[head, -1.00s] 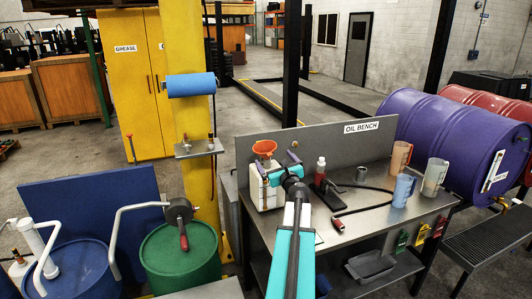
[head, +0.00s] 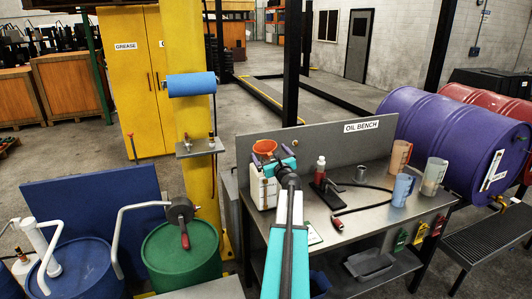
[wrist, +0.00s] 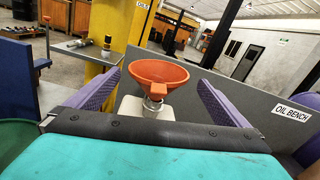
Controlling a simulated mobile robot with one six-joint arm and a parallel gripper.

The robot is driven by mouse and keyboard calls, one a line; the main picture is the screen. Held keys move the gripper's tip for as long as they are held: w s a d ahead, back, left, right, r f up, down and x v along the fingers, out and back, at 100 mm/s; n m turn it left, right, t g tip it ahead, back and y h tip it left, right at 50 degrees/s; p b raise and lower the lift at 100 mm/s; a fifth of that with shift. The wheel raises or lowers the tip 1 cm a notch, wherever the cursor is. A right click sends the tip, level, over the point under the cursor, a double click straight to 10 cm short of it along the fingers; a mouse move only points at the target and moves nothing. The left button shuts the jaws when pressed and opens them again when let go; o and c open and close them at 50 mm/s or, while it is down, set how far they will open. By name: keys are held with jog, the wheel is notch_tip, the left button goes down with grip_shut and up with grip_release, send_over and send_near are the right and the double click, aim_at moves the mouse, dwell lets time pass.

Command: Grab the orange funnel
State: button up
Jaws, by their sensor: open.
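The orange funnel (head: 264,146) stands mouth up on top of a white jug (head: 263,191) on the oil bench. In the wrist view the funnel (wrist: 158,74) shows its wide bowl and a small tab at the front, with the white jug (wrist: 143,110) under it. My gripper (head: 271,156) is open, its purple fingers close to the funnel. In the wrist view the fingers of my gripper (wrist: 160,83) reach forward on the left and right of the funnel, with a visible gap on each side. My gripper's body hides the lower jug.
The oil bench (head: 345,221) has a raised back panel (head: 320,146) behind the jug. A yellow column (head: 187,130) with a small shelf (head: 200,147) stands at the left.

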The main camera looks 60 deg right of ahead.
aim_at(262, 143)
jog(key=shift+p+x, duration=0.9)
jog(key=shift+x, duration=0.4)
jog(key=shift+p+x, duration=0.5)
jog(key=shift+x, duration=0.8)
jog(key=shift+a, duration=0.1)
jog(key=shift+c, duration=0.3)
jog(key=c, duration=0.9)
